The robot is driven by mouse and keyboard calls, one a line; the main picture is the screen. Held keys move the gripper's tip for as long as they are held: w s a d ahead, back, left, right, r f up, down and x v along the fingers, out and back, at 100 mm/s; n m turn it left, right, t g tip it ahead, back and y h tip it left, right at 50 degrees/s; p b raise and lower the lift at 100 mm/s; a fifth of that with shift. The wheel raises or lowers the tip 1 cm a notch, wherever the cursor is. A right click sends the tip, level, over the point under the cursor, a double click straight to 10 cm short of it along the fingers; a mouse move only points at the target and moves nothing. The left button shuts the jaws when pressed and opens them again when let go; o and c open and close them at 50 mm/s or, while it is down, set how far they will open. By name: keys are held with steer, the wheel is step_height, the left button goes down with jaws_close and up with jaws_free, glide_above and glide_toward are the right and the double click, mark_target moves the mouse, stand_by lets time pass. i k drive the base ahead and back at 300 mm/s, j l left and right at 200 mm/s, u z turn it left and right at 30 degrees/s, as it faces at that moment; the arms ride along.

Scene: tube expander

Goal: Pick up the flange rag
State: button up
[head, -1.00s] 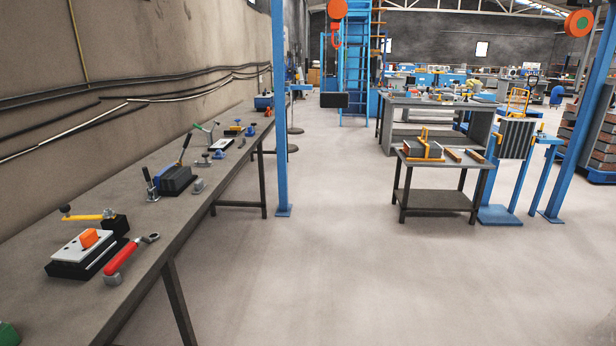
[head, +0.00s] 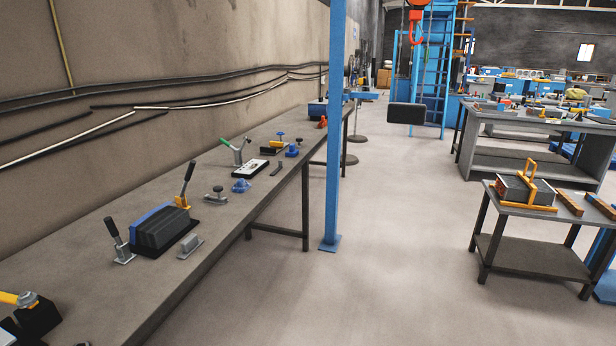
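I cannot make out a flange rag for certain in the head view. The long grey workbench (head: 110,262) runs along the left wall and carries several tools and fixtures. A black ribbed block with a blue side (head: 160,230) sits on it, with black-handled levers beside it. Further along are a green-handled clamp (head: 236,150), a blue knob piece (head: 241,186) and a white-topped plate (head: 250,168). My gripper is not in view.
A blue post (head: 334,130) stands at the bench's front edge. A low dark table (head: 530,258) with a grey block and orange frame stands at right, a larger grey bench (head: 535,130) behind it. The floor (head: 400,270) between is clear. A black box hangs (head: 406,113) ahead.

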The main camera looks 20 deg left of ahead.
mark_target(241, 186)
steer(key=i+l+u, duration=0.15)
steer(key=i+u, duration=0.25)
steer(key=i, duration=0.2)
steer(key=i+l+u, duration=0.3)
steer(key=i+u, duration=0.15)
steer(key=i, duration=0.15)
steer(key=i+l+u, duration=0.4)
steer(key=i+l, duration=0.1)
